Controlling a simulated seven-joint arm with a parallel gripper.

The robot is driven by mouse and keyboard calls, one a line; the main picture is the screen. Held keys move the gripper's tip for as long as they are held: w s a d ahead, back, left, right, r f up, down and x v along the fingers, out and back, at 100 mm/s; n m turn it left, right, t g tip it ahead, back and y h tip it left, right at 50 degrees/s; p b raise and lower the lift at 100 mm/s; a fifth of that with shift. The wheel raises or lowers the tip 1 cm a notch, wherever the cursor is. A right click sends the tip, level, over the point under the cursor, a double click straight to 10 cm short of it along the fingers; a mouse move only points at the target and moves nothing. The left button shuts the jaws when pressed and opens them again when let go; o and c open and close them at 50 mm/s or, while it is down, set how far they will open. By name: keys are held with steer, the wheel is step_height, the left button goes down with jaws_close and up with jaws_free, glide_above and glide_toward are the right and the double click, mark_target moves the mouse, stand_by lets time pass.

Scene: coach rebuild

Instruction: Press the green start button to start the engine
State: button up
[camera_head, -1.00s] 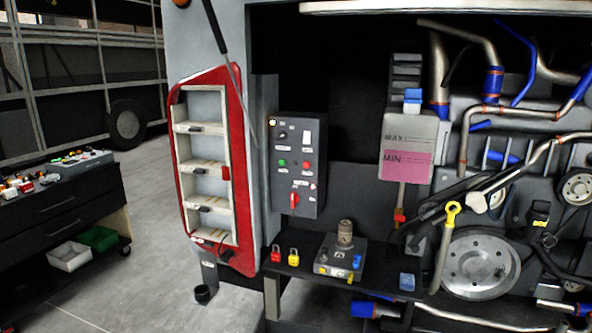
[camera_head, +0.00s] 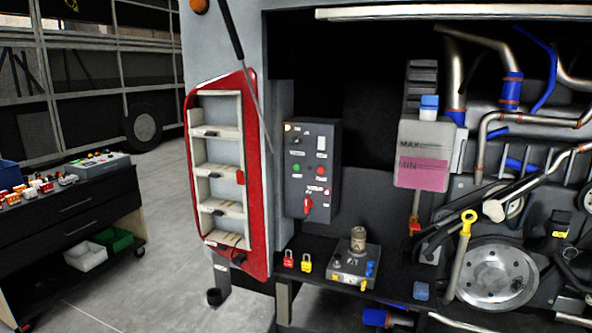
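The green start button (camera_head: 296,168) is a small round button on the left of a dark grey control box (camera_head: 312,200), in the middle of the head view. A red button (camera_head: 321,170) sits to its right. A red rotary switch (camera_head: 308,205) is below them, and a white rocker switch (camera_head: 321,144) is above. The box is mounted inside the open engine bay, right of the red-framed light housing. My gripper is not in view, and nothing covers the button.
A shelf (camera_head: 392,291) below the box carries red and yellow padlocks (camera_head: 289,259) and a grey unit with a cylinder on top. The coolant tank (camera_head: 422,155) and engine pipes are to the right. A tool cart (camera_head: 72,225) stands left, with open floor between.

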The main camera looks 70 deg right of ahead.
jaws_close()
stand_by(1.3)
